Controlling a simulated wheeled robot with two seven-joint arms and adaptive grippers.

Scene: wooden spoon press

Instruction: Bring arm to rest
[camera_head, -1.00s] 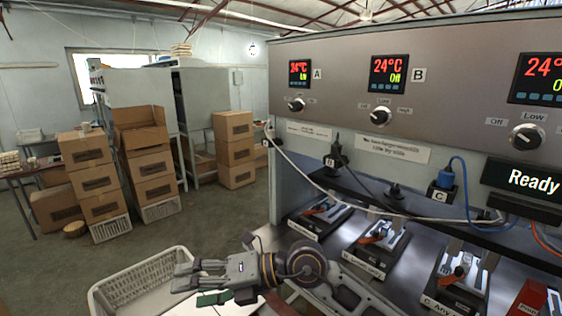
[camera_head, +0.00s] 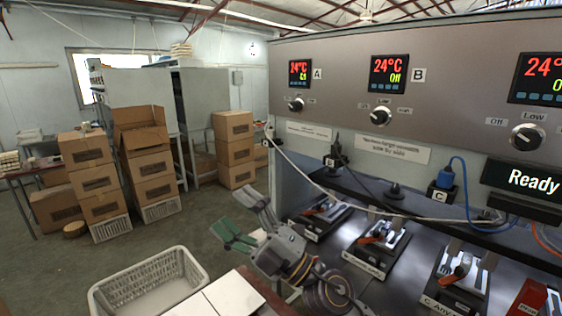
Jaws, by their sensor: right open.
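My right gripper (camera_head: 243,218) shows in the lower middle of the head view, in front of the press machine's left end. Its fingers point up and to the left, are spread apart and hold nothing. One finger has a green face. It is above the floor, up and to the right of the white basket, and touches nothing that I can see. My right arm runs down and right from it, past the machine's edge. My left gripper is not in view.
The press machine (camera_head: 450,95) fills the right side, with displays, knobs and several clamps on its dark deck. A white basket (camera_head: 176,261) stands at lower left beside white boards (camera_head: 226,296) on a table. Stacked cardboard boxes (camera_head: 97,180) stand behind on open floor.

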